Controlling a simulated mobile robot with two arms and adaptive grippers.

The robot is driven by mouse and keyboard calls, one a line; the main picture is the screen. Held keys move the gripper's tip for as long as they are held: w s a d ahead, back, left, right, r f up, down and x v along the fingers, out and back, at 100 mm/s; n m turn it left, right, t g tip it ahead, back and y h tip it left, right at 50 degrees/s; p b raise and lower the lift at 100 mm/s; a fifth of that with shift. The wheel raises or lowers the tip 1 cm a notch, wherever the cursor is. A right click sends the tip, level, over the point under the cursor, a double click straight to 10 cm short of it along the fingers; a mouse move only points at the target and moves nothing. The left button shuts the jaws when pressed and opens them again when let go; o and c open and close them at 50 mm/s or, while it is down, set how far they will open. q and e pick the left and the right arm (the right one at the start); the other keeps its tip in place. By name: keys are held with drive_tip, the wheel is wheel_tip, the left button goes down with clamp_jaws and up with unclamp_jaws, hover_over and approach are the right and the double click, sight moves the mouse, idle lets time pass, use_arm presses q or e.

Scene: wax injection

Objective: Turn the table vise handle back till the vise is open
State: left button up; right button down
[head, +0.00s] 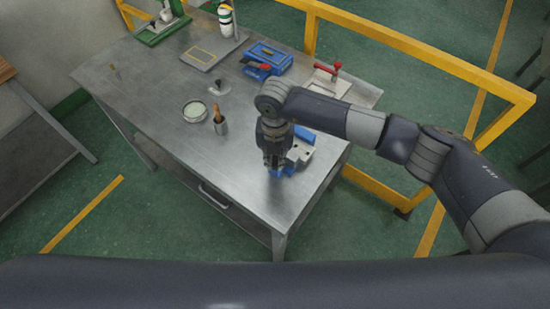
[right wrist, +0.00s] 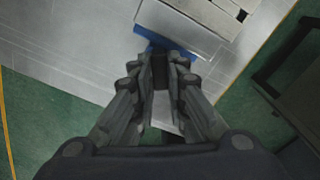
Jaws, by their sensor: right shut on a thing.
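The table vise (head: 301,151), grey metal with blue parts, stands near the right front edge of the steel table. It also shows at the top of the right wrist view (right wrist: 188,28). My right gripper (head: 273,165) points down at the vise's front end and hides part of it. In the right wrist view its fingers (right wrist: 161,74) are closed around a dark piece at the vise's front, which I take to be the vise handle. The handle is mostly hidden by the fingers. I cannot tell how far apart the vise jaws are. My left gripper is not in view.
On the steel table (head: 165,100) are a cup with a brush (head: 220,126), a round dish (head: 195,111), a blue tray (head: 268,58) and a red-handled clamp (head: 328,78). A yellow rail (head: 440,60) runs behind. The table's front left is clear.

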drive_tip(key=n+b, duration=0.3)
drive_tip(key=b, duration=0.1)
drive_tip(key=n+b, duration=0.3)
drive_tip(key=b, duration=0.2)
drive_tip(key=n+b, duration=0.3)
drive_tip(key=b, duration=0.1)
drive_tip(key=shift+w+d+f+n, duration=0.15)
drive_tip(key=shift+d+f+n, duration=0.1)
drive_tip(key=shift+n, duration=0.15)
drive_tip(key=shift+r+n+b, duration=0.25)
drive_tip(key=shift+n+b, duration=0.85)
drive_tip(key=shift+b, duration=0.3)
drive_tip(key=shift+r, duration=0.1)
drive_tip(key=c, duration=1.9)
unclamp_jaws()
